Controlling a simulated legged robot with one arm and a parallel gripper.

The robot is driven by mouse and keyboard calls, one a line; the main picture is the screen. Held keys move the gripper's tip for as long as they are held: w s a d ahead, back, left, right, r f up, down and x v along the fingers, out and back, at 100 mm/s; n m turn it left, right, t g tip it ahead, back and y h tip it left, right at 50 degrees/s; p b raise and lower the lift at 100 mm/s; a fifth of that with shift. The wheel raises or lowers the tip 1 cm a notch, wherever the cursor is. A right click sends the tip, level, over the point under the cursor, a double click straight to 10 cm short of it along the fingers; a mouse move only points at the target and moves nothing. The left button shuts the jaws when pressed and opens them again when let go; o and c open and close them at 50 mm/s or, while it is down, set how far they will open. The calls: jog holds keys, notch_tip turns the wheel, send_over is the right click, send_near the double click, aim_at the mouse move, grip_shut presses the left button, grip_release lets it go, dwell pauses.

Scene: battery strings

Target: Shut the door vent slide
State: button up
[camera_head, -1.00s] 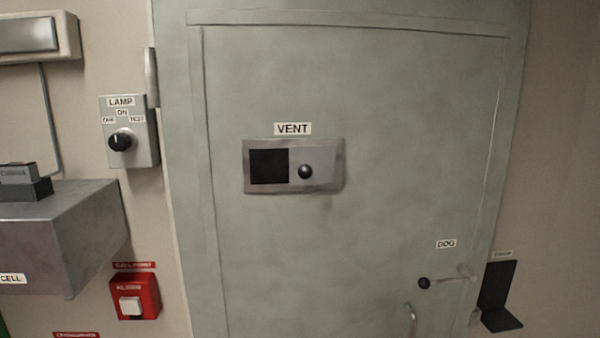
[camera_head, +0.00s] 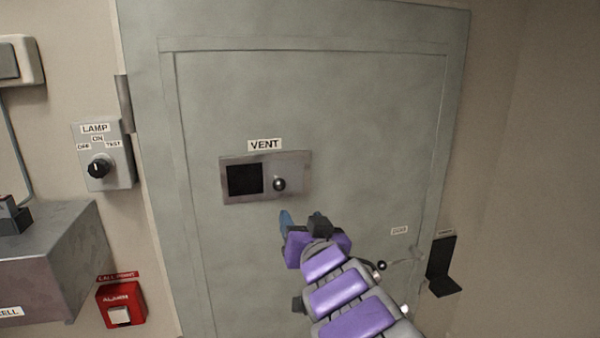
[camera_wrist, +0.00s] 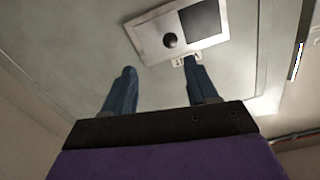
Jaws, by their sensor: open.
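The vent plate (camera_head: 229,192) is set on the grey-green door (camera_head: 330,110) under a VENT label. It has a dark square opening (camera_head: 245,179) on its left and a round dark knob (camera_head: 279,184) right of the opening. The wrist view shows the plate rotated, with the knob (camera_wrist: 170,41) and the dark opening (camera_wrist: 203,20). My gripper (camera_head: 302,218) is just below the plate in the head view. In the wrist view my gripper (camera_wrist: 163,82) has its two blue fingers spread apart with nothing between them. The knob is beyond the fingertips, apart from them.
A lamp switch box (camera_head: 104,155) and a red alarm box (camera_head: 121,303) are on the wall left of the door. A grey metal box (camera_head: 60,255) juts out at lower left. A black bracket (camera_head: 441,265) is right of the door. The door face around the vent is clear.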

aim_at(277, 182)
jog(key=shift+y, duration=0.4)
jog(key=x, duration=0.6)
jog(key=r+p+x, duration=0.1)
jog(key=x, duration=0.5)
jog(key=a+x, duration=0.1)
jog(key=x, duration=0.4)
jog(key=shift+w+r, duration=0.2)
jog(key=shift+w, duration=0.1)
jog(key=shift+c, duration=0.3)
grip_shut()
